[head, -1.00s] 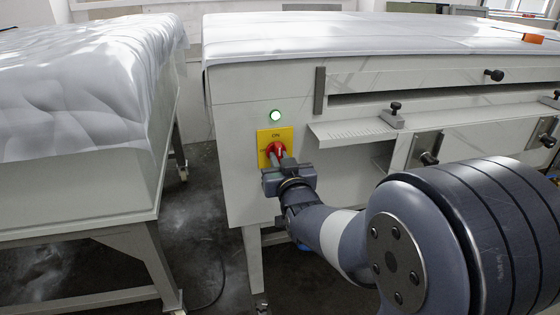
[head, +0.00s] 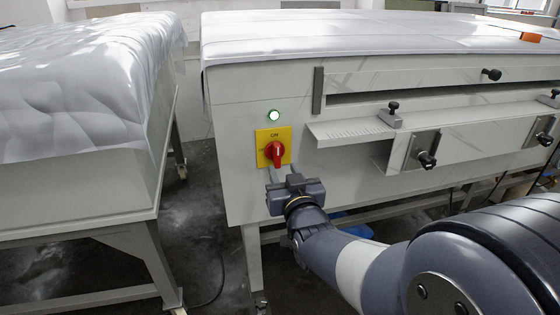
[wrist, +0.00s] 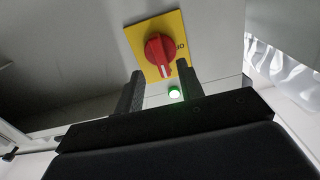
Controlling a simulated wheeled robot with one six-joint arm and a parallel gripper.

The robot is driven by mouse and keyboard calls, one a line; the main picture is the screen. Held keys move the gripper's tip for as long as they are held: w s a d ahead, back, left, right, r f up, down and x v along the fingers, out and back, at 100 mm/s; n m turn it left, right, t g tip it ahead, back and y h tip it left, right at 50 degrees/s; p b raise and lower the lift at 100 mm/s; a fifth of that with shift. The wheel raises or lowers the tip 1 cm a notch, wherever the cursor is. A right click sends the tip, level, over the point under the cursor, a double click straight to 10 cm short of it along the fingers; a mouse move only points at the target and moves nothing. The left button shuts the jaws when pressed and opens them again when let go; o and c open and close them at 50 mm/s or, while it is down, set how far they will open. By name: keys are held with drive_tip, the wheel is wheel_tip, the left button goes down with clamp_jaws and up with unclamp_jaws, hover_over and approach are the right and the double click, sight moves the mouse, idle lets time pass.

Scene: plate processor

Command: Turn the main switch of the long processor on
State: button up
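The red main switch (head: 275,152) sits on a yellow plate (head: 264,137) at the left end of the long processor (head: 240,190). Its handle stands upright, its white mark toward the word ON. A lamp (head: 274,115) above the plate glows green. My gripper (head: 280,173) is just below the switch, clear of the handle. In the wrist view the switch (wrist: 159,55) and the lit lamp (wrist: 174,93) show beyond the two fingers of my gripper (wrist: 160,78). The fingers are apart with nothing between them.
A second cloth-covered table (head: 75,190) stands at the left, with a floor gap between it and the processor. A ledge (head: 350,130) and black knobs (head: 427,160) stick out from the processor's front, right of the switch.

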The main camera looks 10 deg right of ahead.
sight(278, 159)
drive_tip(key=s, duration=0.5)
drive_tip(key=shift+p, duration=0.3)
drive_tip(key=w+b, duration=0.1)
drive_tip(key=w, duration=0.9)
drive_tip(key=shift+w+b, duration=0.35)
drive_tip(key=shift+w, duration=0.05)
drive_tip(key=shift+s, duration=0.15)
